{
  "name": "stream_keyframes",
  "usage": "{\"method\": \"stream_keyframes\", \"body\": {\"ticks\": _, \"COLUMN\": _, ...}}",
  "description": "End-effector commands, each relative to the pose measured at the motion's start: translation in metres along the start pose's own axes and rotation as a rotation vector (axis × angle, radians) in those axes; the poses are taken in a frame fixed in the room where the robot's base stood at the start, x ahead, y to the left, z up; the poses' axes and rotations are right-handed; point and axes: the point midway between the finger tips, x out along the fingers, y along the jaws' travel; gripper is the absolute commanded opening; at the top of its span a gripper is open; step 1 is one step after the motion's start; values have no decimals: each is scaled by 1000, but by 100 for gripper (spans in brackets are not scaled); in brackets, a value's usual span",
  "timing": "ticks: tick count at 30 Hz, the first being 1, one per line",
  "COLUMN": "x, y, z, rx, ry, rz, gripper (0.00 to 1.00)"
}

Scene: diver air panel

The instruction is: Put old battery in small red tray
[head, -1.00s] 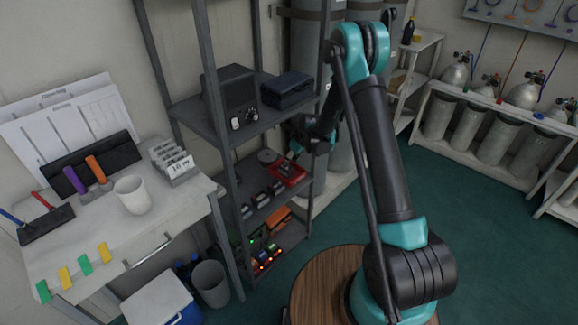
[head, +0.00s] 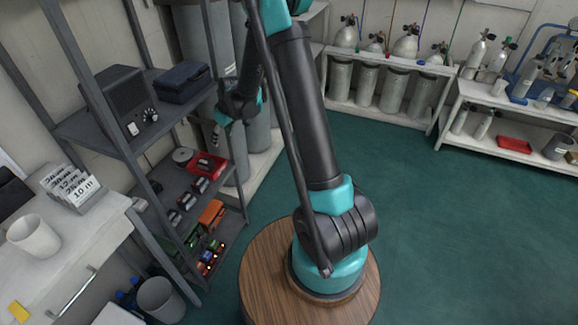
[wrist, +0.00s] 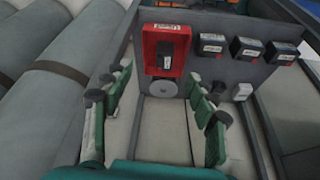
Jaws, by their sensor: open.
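A red tray (head: 217,174) sits on the middle shelf of the rack; it also shows in the wrist view (wrist: 150,58). A dark battery with a pale label (wrist: 167,53) lies inside this tray, apart from my gripper. My gripper (head: 219,136) hangs just outside the rack, above and beside the tray in the head view. In the wrist view my gripper (wrist: 155,115) has its green fingers spread wide with nothing held between them. Several similar batteries (wrist: 211,43) stand in a row beside the tray on the same shelf.
A grey disc (wrist: 163,88) lies at the tray's end. Rack posts (head: 228,75) and the upper shelf with a speaker (head: 116,103) and a dark blue case (head: 183,84) confine the space. Another red tray (head: 514,145) lies on the right bench's lower shelf. Open floor is to the right.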

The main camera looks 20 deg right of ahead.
Motion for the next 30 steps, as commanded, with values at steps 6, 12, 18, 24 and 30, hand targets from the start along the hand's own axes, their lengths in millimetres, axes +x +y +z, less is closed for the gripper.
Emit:
{"method": "stream_keyframes", "body": {"ticks": 6, "x": -78, "y": 1, "z": 61, "rx": 162, "ry": -10, "rz": 63, "gripper": 58}}
{"method": "stream_keyframes", "body": {"ticks": 12, "x": -132, "y": -10, "z": 124, "rx": 311, "ry": -14, "rz": 120, "gripper": 58}}
{"method": "stream_keyframes", "body": {"ticks": 18, "x": -170, "y": -28, "z": 193, "rx": 458, "ry": -14, "rz": 178, "gripper": 58}}
{"method": "stream_keyframes", "body": {"ticks": 24, "x": -191, "y": -52, "z": 259, "rx": 596, "ry": -11, "rz": 233, "gripper": 58}}
{"method": "stream_keyframes", "body": {"ticks": 30, "x": -195, "y": -67, "z": 298, "rx": 680, "ry": -6, "rz": 267, "gripper": 58}}
